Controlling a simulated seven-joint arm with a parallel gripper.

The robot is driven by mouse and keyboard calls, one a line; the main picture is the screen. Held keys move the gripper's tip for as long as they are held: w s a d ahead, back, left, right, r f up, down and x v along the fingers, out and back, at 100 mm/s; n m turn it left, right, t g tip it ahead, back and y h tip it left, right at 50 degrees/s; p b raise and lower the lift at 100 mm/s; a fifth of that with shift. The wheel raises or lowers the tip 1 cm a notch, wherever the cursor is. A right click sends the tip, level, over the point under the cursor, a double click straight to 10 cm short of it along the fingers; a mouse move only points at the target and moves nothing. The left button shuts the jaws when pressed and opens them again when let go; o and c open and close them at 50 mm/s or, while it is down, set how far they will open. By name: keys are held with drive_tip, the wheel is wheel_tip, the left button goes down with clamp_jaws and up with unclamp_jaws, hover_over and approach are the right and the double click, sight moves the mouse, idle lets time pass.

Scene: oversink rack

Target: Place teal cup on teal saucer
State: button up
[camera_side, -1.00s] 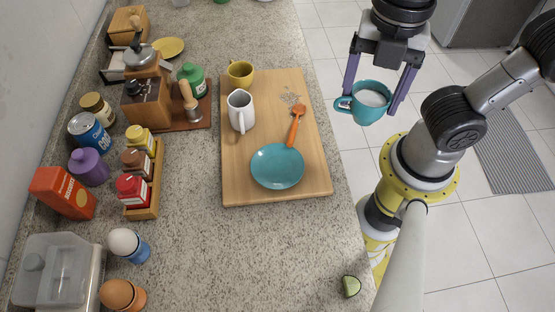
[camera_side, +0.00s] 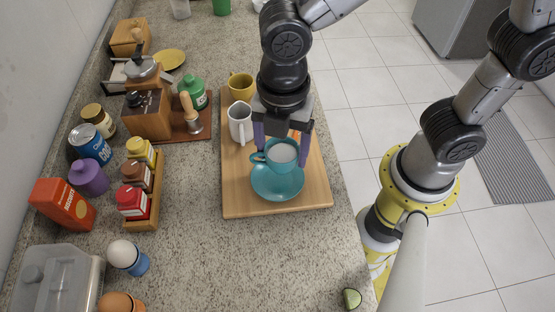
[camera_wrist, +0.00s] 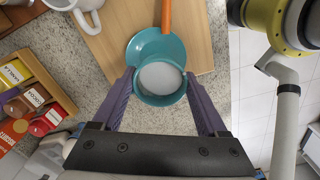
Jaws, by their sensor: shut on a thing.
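The teal cup (camera_side: 281,157), upright with pale contents, is held between the two purple fingers of my gripper (camera_side: 282,150). The teal saucer (camera_side: 277,188) lies on the wooden board (camera_side: 245,203) below the cup, partly hidden by it. In the side view the cup overlaps the saucer's far part; I cannot tell whether they touch. In the wrist view, my gripper (camera_wrist: 160,95) is shut on the cup (camera_wrist: 160,83), which covers the near part of the saucer (camera_wrist: 147,43).
A white mug (camera_side: 240,122) and a yellow cup (camera_side: 241,86) stand at the board's far left. An orange spoon (camera_wrist: 166,15) lies beyond the saucer. A spice rack (camera_side: 146,198) is to the left.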

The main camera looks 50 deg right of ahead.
sight(277, 163)
drive_tip(key=shift+w+a+f, duration=0.15)
drive_tip(key=shift+f, duration=0.85)
drive_tip(key=shift+w+a+f, duration=0.1)
drive_tip(key=shift+w+f, duration=0.05)
drive_tip(key=shift+f, duration=0.8)
drive_tip(key=shift+f, duration=0.1)
drive_tip(key=o, duration=1.4)
wheel_tip(277, 163, up, 12)
drive_tip(key=shift+s+d+r+m+t, duration=0.25)
drive_tip(key=shift+s+d+m+t, duration=0.75)
drive_tip(key=shift+d+m, duration=2.6)
drive_tip(key=shift+s+d+r+m+t, duration=0.2)
drive_tip(key=shift+s+d+m+t, duration=0.75)
drive_tip(key=shift+d+m, duration=2.65)
drive_tip(key=shift+s+d+r+m+t, duration=0.25)
drive_tip(key=shift+s+d+m+t, duration=0.75)
drive_tip(key=shift+d+m, duration=2.6)
